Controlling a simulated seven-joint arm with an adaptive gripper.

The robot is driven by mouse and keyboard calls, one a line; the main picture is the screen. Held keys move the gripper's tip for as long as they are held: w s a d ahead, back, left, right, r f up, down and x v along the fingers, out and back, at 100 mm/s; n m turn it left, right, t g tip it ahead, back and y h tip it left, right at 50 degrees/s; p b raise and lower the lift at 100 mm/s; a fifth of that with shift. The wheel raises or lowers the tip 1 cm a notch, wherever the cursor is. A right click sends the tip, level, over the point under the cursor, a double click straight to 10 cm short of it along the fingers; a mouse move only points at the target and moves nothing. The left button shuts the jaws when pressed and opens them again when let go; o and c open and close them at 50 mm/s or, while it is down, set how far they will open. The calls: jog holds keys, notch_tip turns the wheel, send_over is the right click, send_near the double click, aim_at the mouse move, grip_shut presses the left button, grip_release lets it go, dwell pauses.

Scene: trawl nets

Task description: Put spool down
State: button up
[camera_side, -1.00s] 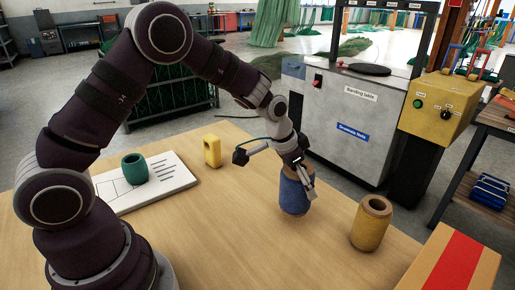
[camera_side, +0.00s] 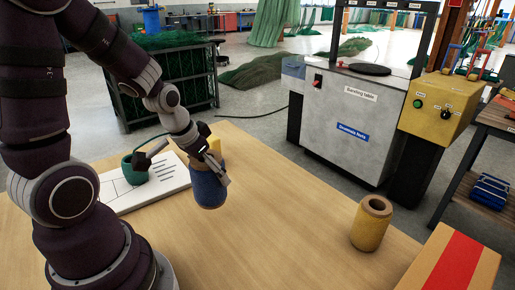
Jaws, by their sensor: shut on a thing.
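A blue spool (camera_side: 208,188) with a tan rim is held by my gripper (camera_side: 216,168), which is shut on it. The spool is upright or nearly so, near the right edge of the white board (camera_side: 128,199); I cannot tell how far above the table it is. A yellow spool (camera_side: 371,223) stands upright on the right of the table.
The wooden table (camera_side: 290,225) is clear between the blue and yellow spools. A cardboard box with a red stripe (camera_side: 455,265) is at the front right.

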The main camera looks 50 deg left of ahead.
jog(key=shift+w+a+f, duration=0.85)
jog(key=shift+w+a, duration=0.05)
jog(key=shift+w, duration=1.4)
jog(key=shift+w+a+f, duration=0.8)
jog(key=shift+w+a, duration=0.15)
jog(key=shift+w, duration=1.4)
jog(key=shift+w+a+f, duration=0.85)
jog(key=shift+w+a, duration=0.05)
jog(key=shift+w, duration=1.4)
jog(key=shift+f, duration=0.2)
jog(key=o, duration=1.2)
